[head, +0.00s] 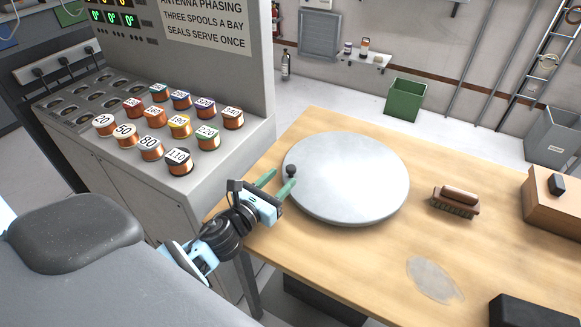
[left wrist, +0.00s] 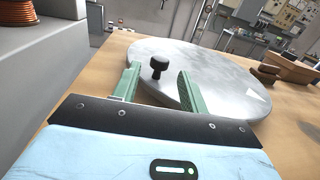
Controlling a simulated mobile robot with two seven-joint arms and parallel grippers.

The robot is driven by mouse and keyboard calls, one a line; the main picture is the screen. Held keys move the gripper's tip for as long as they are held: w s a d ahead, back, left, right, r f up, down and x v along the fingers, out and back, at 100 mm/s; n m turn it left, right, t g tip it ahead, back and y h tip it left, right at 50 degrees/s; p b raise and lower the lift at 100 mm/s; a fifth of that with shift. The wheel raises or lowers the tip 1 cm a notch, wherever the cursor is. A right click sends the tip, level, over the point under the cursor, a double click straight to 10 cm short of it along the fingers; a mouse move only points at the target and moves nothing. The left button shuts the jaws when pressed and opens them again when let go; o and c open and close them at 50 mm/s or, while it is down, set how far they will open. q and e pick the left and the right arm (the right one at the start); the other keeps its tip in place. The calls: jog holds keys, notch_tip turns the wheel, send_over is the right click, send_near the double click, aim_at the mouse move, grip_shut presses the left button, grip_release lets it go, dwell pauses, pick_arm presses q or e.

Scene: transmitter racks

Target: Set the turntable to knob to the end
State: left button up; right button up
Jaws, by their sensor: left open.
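The turntable (head: 350,180) is a round grey metal disc on the wooden table. Its small black knob (head: 291,171) stands upright near the disc's left rim. My left gripper (head: 277,183) is open at the disc's left edge, with its green fingers pointing at the knob. In the left wrist view the knob (left wrist: 158,67) shows between and just beyond the tips of the open gripper (left wrist: 156,82), apart from both fingers. The turntable (left wrist: 215,70) fills the middle there. My right gripper is not in view.
Left of the table (head: 330,262) stands a grey rack with several numbered copper spools (head: 179,160). A brush (head: 456,202) lies right of the disc, and a wooden box (head: 552,200) stands at the right edge. A black object (head: 525,310) sits at the lower right.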

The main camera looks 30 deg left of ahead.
aim_at(288, 171)
pick_arm(q)
jog(key=w, duration=0.5)
jog(key=shift+w+d, duration=0.2)
jog(key=shift+w, duration=0.15)
grip_shut()
